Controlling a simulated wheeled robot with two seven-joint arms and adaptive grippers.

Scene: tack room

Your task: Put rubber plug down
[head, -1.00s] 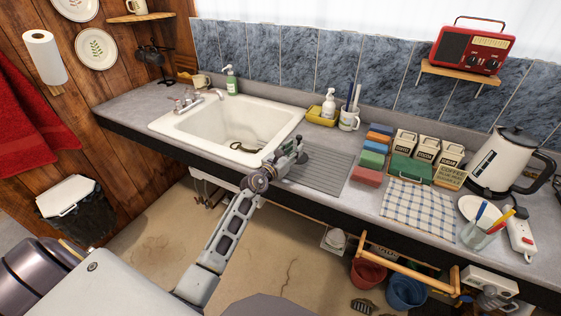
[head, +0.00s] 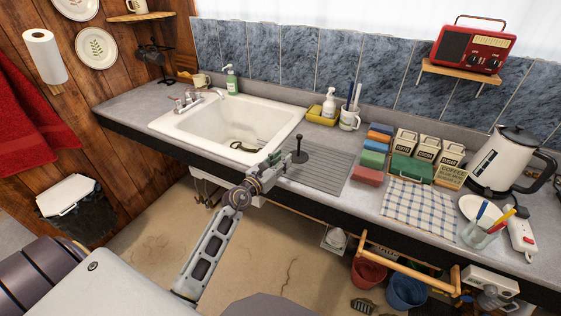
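My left gripper (head: 281,160) is at the counter's front edge, just left of and nearer than the plug. My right gripper is not in view.
A dark curved item (head: 244,146) lies in the sink. Colored boxes (head: 371,159) and a checked cloth (head: 418,206) lie right of the drainboard. A yellow caddy (head: 322,115) and a white mug (head: 349,120) stand behind it. Much of the drainboard is bare.

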